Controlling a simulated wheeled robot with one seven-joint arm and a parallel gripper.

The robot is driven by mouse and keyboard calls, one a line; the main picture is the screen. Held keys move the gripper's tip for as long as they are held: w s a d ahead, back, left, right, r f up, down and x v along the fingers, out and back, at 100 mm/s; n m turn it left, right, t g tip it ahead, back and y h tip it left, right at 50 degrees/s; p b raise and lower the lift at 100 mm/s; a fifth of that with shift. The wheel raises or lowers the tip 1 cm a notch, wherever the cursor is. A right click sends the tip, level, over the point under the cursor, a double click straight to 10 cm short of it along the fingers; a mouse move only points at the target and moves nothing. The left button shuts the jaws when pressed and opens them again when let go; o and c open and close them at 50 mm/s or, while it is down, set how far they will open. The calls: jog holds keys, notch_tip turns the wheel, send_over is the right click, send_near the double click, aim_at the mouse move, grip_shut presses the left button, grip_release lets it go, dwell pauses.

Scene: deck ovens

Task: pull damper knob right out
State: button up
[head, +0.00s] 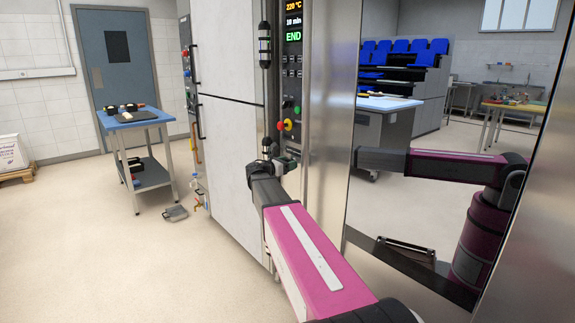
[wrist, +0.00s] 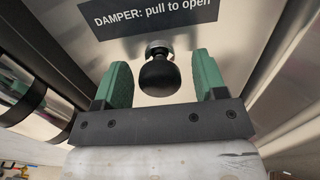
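The damper knob (wrist: 159,76) is a round black ball on a short metal stem. In the wrist view it sits under a dark label reading "DAMPER: pull to open" (wrist: 150,14). My gripper (wrist: 162,80) is open, with its green finger pads on either side of the knob and visible gaps to it on both sides. In the head view my gripper (head: 280,160) is at the oven's control column, and the knob cannot be made out there.
The control panel (head: 291,75) with a lit display and buttons is above my gripper. A polished steel panel (head: 400,220) on the right mirrors my arm. A white cabinet (head: 232,150) stands left. A blue-topped cart (head: 140,119) and open floor are further left.

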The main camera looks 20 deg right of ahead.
grip_shut()
jog(key=shift+v, duration=2.7)
jog(key=shift+o, duration=0.3)
grip_release()
jog(key=shift+s+a, duration=0.1)
jog(key=v, duration=1)
jog(key=shift+a, duration=0.35)
jog(key=shift+s+f, duration=0.15)
jog(key=shift+s, duration=0.05)
